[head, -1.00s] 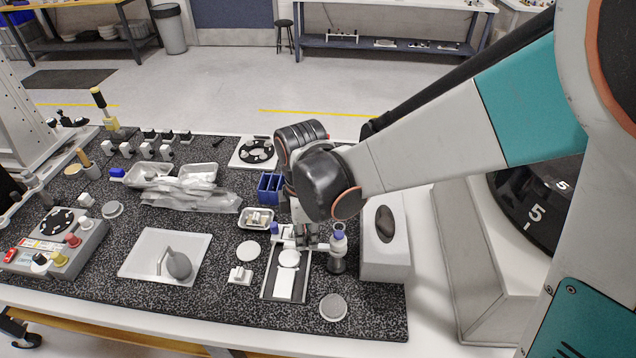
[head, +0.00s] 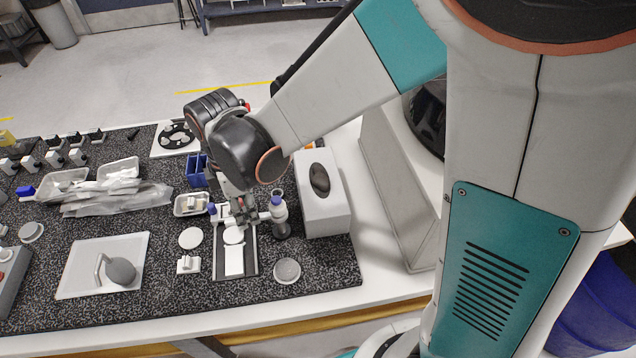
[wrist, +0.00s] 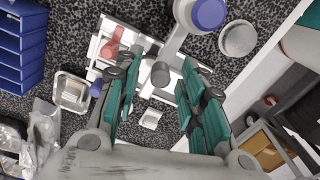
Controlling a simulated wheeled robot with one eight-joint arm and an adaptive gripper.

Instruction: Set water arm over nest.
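The mirror fixture, a plate with a dark frame (head: 252,262), stands near the front of the mat. A white round piece, likely the nest (head: 233,235), sits on it. A blue-capped white post (head: 279,210) stands at its right; the cap also shows in the wrist view (wrist: 208,13). From the post a pale arm, which I take as the water arm (wrist: 175,45), reaches to a grey round end (wrist: 160,74). My gripper (head: 243,218) is low over the fixture. In the wrist view its teal fingers (wrist: 160,105) are apart, with the grey end between them; contact is unclear.
A white box with a dark oval top (head: 323,205) stands close right of the post. Blue bins (head: 197,170) and a small tray (head: 190,204) are behind left. Grey discs (head: 287,271) and a white plate with a grey bulb (head: 78,275) lie nearby.

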